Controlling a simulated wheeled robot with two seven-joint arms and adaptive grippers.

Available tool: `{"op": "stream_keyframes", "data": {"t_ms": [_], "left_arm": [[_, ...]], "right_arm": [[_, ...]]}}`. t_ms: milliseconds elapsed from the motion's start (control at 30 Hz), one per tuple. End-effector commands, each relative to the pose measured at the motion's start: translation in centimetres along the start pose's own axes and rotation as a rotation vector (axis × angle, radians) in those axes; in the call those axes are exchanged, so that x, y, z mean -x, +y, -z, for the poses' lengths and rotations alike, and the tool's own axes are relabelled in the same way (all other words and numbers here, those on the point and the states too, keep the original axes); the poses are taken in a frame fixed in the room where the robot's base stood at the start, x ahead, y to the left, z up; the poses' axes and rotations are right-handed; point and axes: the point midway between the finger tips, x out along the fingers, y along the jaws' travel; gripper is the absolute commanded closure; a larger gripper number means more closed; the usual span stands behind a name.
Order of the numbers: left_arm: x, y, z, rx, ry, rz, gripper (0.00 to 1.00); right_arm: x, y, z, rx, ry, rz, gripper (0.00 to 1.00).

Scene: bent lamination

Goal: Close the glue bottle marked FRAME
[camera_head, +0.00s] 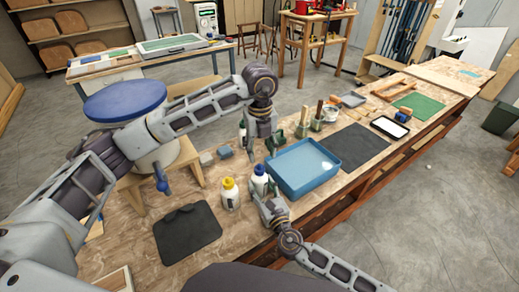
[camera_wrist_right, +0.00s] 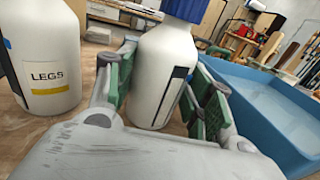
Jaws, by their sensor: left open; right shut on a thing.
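A white bottle with a blue cap (camera_head: 259,180) stands upright beside the blue tray. In the right wrist view the same bottle (camera_wrist_right: 160,78) shows the blue cap on its top and a dark-edged label turned sideways, its word unreadable. My right gripper (camera_head: 265,200) is shut around its body, green pads on both sides. I cannot tell how tightly the cap sits. A second white bottle with a yellow cap (camera_head: 230,194) stands just left; in the right wrist view this bottle (camera_wrist_right: 45,60) reads LEGS. My left gripper (camera_head: 252,148) points down, open, above and behind the bottles.
The blue tray (camera_head: 302,166) is right of the held bottle. A black mat (camera_head: 187,233) lies front left. Brush pots (camera_head: 317,122), a dark mat (camera_head: 358,147) and a white-topped tray (camera_head: 390,127) occupy the bench further right. Small grey blocks (camera_head: 225,152) lie behind the bottles.

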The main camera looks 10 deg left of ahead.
Motion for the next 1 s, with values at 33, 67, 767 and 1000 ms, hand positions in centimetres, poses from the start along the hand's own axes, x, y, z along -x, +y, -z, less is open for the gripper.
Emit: {"op": "stream_keyframes", "data": {"t_ms": [33,67,767,1000], "left_arm": [[0.00,0.05,-0.01,0.037,0.000,-0.002,0.51],[0.00,0.07,-0.02,0.062,-0.001,-0.003,0.51],[0.00,0.41,-0.04,0.604,-0.007,-0.018,0.51],[0.00,0.41,-0.04,0.668,-0.008,-0.017,0.51]], "right_arm": [[0.00,0.00,0.01,0.000,0.000,0.000,1.00],[0.00,0.00,0.01,0.000,0.000,0.000,1.00],[0.00,0.00,0.00,0.000,0.000,0.000,1.00],[0.00,0.00,0.00,0.000,0.000,0.000,1.00]]}}
